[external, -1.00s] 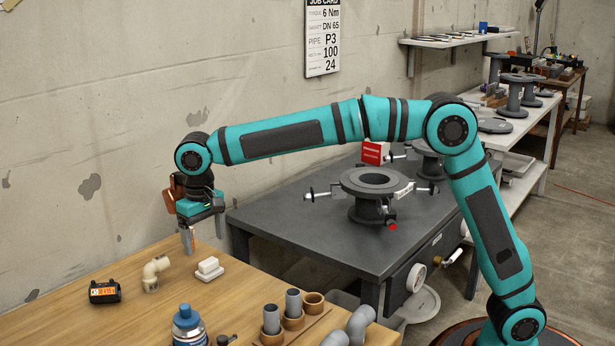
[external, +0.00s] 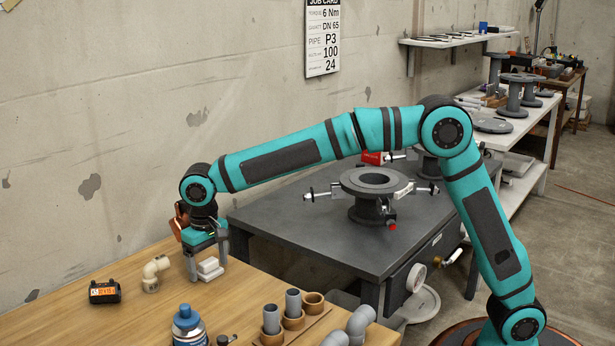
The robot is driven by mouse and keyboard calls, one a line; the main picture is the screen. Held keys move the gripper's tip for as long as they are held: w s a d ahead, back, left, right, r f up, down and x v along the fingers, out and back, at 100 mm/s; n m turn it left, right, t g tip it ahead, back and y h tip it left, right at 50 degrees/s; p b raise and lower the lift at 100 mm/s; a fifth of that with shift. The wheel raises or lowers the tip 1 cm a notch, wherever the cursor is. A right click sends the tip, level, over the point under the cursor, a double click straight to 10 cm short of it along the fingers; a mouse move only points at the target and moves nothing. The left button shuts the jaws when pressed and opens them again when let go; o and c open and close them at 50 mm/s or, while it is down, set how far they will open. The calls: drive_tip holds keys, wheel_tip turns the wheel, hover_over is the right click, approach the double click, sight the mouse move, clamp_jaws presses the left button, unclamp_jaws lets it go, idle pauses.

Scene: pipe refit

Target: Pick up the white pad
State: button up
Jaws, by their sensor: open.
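The white pad (external: 209,268) lies on the wooden table (external: 125,285), near its back right edge. It looks like a small white block on a wider white base. My gripper (external: 208,264) points down with its fingers on either side of the pad, one to its left and one to its right. The jaws are open. I cannot tell whether a finger touches the pad.
A blue bottle (external: 187,325) and grey pipe pieces in brown rings (external: 293,305) stand in front. A dark table with a flanged spool (external: 371,197) is to the right.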

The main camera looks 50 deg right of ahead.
drive_tip(key=c, duration=1.1)
